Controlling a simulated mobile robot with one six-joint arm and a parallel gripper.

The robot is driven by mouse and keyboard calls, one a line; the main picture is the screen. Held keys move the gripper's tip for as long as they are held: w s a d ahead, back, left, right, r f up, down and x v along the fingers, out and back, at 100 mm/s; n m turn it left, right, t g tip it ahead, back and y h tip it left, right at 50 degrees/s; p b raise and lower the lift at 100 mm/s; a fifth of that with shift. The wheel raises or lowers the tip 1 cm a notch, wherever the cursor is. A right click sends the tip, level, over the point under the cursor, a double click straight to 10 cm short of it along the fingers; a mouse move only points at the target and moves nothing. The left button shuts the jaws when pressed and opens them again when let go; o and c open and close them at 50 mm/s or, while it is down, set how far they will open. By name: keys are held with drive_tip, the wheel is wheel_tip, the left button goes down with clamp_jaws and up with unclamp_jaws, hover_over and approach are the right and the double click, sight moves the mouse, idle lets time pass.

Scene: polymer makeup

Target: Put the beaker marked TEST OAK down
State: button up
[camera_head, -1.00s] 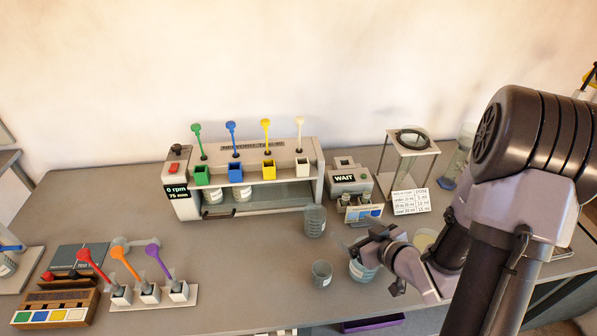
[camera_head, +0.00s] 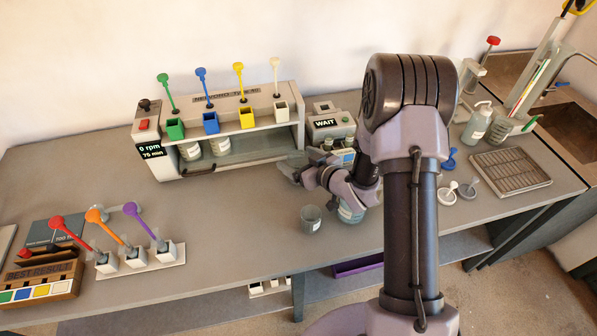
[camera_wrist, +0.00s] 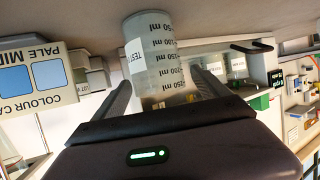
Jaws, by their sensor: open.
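The beaker marked TEST (camera_wrist: 158,50) is in the wrist view, which shows the scene upside down. It is clear, with millilitre marks and a white label; the rest of the label's wording is not readable. It looks upright, with its base at the grey bench top. My gripper (camera_wrist: 160,82) is open, with one finger on each side of the beaker and narrow gaps. In the head view my gripper (camera_head: 296,172) is at the bench in front of the mixer's right end, and it mostly hides the beaker there.
The mixer (camera_head: 225,130) and the WAIT device (camera_head: 328,123) are behind. A colour card (camera_wrist: 40,80) is close beside my gripper. The bench's left middle is clear.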

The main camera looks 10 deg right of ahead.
drive_tip(key=c, duration=1.6)
